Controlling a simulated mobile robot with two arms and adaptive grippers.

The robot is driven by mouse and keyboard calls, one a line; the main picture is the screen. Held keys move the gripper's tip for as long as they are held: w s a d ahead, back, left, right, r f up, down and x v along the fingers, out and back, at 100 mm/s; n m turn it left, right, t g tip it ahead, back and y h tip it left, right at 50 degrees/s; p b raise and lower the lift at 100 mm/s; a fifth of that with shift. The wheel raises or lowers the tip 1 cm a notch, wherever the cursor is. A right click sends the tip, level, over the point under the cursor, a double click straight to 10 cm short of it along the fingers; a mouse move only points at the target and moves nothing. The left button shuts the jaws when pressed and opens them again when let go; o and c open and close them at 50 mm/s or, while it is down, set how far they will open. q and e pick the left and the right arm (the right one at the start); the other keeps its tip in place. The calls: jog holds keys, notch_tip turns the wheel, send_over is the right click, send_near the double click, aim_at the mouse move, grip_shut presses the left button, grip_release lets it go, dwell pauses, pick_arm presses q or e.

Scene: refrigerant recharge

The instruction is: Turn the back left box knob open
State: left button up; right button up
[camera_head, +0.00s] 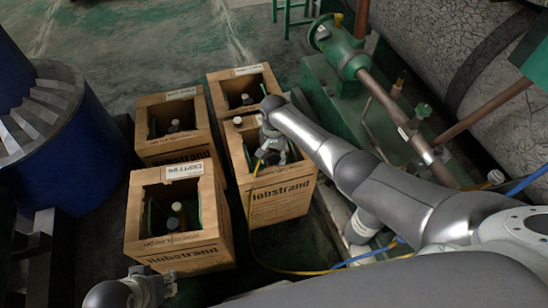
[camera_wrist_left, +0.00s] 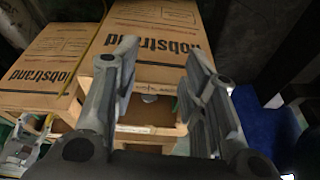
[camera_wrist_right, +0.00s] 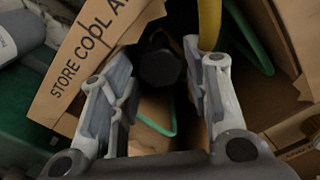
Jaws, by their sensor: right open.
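The back left box (camera_head: 160,150) is an open-topped cardboard crate, with a dark knob (camera_head: 175,126) low inside its opening. My right gripper (camera_head: 270,158) is over the front right box (camera_head: 285,190), away from the back left box. In the right wrist view its fingers are apart, with a dark round knob (camera_wrist_right: 160,66) beyond them and a yellow hose beside. My left gripper (camera_head: 150,287) is at the lower left, in front of the front left box (camera_head: 180,252). In the left wrist view its fingers are apart and empty, facing a printed cardboard box (camera_wrist_left: 155,50).
The back right box (camera_head: 215,92) stands behind the front right one. A blue drum (camera_head: 75,150) stands left of the boxes. Green machinery (camera_head: 345,55) and pipes stand to the right. A yellow hose (camera_head: 285,271) runs along the floor in front.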

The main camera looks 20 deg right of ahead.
pick_arm(q)
jog(key=shift+s+r, duration=0.15)
jog(key=shift+r, duration=0.3)
pick_arm(e)
jog(key=shift+f, duration=0.25)
jog(key=c, duration=0.7)
jog(key=shift+c, duration=0.2)
